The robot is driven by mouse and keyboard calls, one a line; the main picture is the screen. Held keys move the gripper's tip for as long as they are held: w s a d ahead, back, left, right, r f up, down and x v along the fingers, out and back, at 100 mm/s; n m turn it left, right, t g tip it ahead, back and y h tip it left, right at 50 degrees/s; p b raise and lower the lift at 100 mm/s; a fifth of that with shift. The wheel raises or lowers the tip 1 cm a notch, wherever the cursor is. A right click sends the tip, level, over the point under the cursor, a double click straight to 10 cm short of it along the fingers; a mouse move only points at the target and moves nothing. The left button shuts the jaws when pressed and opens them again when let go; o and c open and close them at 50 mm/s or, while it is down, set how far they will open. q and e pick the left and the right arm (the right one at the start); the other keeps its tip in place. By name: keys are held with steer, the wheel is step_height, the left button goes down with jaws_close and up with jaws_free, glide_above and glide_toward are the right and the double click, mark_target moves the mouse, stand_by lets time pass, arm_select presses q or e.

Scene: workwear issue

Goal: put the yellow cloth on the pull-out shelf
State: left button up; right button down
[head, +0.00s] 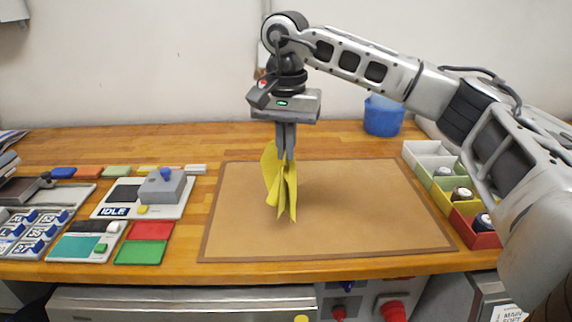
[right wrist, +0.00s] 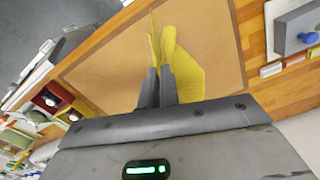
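The yellow cloth (head: 283,188) hangs in folds from my right gripper (head: 286,157), above the brown mat (head: 360,205) on the wooden table. The right gripper's fingers are shut on the cloth's upper part. The right wrist view also shows the cloth (right wrist: 183,72) pinched between the fingertips (right wrist: 155,75). Whether its lower tip touches the mat I cannot tell. A grey drawer-like front (head: 185,300) is below the table's front edge; I cannot tell whether it is the pull-out shelf. My left gripper is not clearly visible.
Several coloured bins (head: 470,222) stand right of the mat, and a blue tub (head: 383,116) behind it. On the left are a device marked IDLE (head: 115,211), red and green pads (head: 140,252) and a keypad tray (head: 30,232). Red knobs (head: 393,310) sit below the table edge.

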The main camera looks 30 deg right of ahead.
steer(key=shift+r, duration=0.25)
